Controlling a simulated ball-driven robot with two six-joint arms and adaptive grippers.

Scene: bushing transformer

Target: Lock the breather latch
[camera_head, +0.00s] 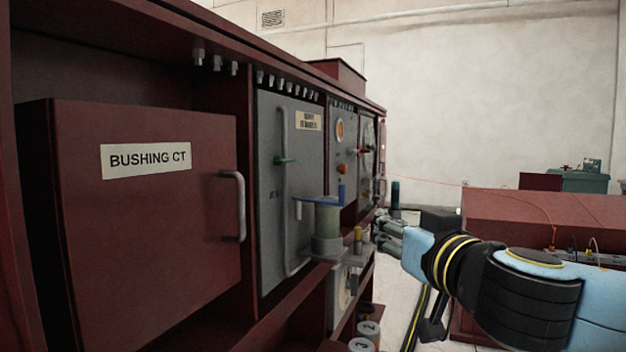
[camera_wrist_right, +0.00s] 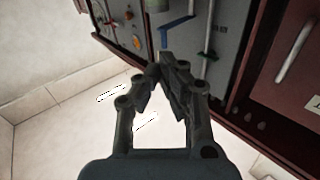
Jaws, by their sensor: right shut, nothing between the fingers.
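A breather-like cylinder (camera_head: 327,228) with a pale, greenish body stands on a small grey shelf at the front of the red cabinet. In the wrist view the blue lever (camera_wrist_right: 178,36) shows as a bent bar just beyond the fingertips. My right gripper (camera_head: 379,231) is shut and empty, to the right of the cylinder and apart from it in the head view. It also shows in the wrist view (camera_wrist_right: 166,62). My left gripper is not in view.
The red BUSHING CT door (camera_head: 150,205) with its handle is at the left. A grey panel (camera_head: 290,150) has a long bar with a green knob (camera_head: 284,161). A small yellow-topped post (camera_head: 358,238) stands beside the cylinder. Open floor (camera_wrist_right: 50,135) lies beside the cabinet.

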